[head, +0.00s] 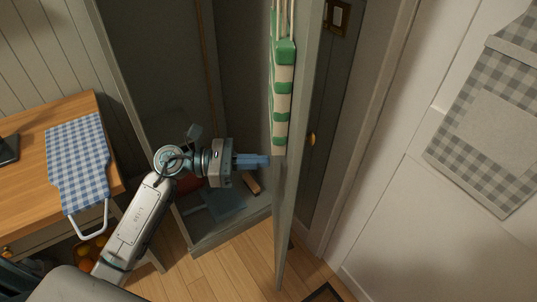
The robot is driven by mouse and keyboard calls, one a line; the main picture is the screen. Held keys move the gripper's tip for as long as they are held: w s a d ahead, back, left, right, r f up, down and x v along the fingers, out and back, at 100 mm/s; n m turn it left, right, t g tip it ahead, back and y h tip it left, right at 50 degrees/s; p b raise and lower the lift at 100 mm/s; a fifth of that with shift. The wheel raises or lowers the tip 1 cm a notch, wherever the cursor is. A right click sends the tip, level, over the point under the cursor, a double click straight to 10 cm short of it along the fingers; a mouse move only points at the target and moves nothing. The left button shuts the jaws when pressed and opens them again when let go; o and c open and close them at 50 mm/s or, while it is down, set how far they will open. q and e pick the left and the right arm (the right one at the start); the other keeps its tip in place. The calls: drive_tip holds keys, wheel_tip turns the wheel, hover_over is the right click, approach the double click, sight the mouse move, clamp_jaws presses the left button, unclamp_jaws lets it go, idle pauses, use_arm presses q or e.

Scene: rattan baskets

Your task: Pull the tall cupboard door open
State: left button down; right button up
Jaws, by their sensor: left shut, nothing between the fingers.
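The tall cupboard (230,232) stands in the middle of the head view. Its grey door (285,225) is swung open and shows nearly edge-on, with the dark interior visible to its left. My left gripper (267,160) is shut and empty. It reaches in from the left, its blue fingertips close to the inner face of the door; I cannot tell whether they touch. A small brass knob (311,138) shows just right of the door's edge. My right gripper is not in view.
A green-and-white striped thing (285,75) is upright along the door's inner side. A wooden table (25,190) with a blue checked cloth (78,160) stands left. A grey checked apron (485,120) hangs on the white wall right. Wooden floor (235,265) lies bare before the cupboard.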

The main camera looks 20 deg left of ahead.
sight(290, 162)
use_arm(q)
drive_tip(key=p+x, duration=0.1)
drive_tip(key=x, duration=0.2)
drive_tip(key=shift+d+r+p, duration=0.1)
drive_tip(key=shift+d+p, duration=0.15)
drive_tip(key=shift+p, duration=0.05)
drive_tip(key=shift+w+d, duration=0.15)
drive_tip(key=shift+d, duration=0.1)
